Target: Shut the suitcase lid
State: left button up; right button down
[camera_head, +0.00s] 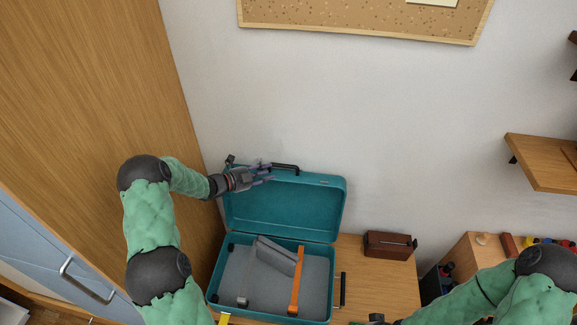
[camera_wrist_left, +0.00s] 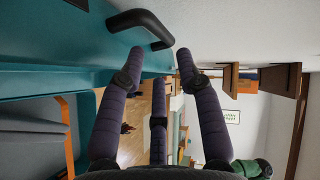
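The teal suitcase (camera_head: 213,290) lies open on a wooden surface in the head view. Its lid (camera_head: 305,208) stands up, leaning back near the wall. My left gripper (camera_head: 268,172) is at the lid's top left edge, by a dark handle (camera_head: 288,167). In the left wrist view its fingers (camera_wrist_left: 158,70) are spread apart, with the handle (camera_wrist_left: 143,25) just beyond the fingertips and the teal lid (camera_wrist_left: 50,55) to the left. I cannot tell whether a finger touches the lid. My right gripper (camera_head: 376,319) barely shows at the bottom edge; its fingers are hidden.
A grey piece (camera_head: 277,256) and an orange strap (camera_head: 296,285) lie inside the suitcase. A brown box (camera_head: 389,245) stands to its right. A wooden cabinet (camera_head: 100,110) rises close on the left; a shelf (camera_head: 540,160) is on the right wall.

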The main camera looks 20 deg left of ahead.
pick_arm(q)
jog(key=x, duration=0.9)
jog(key=shift+s, duration=0.1)
grip_shut()
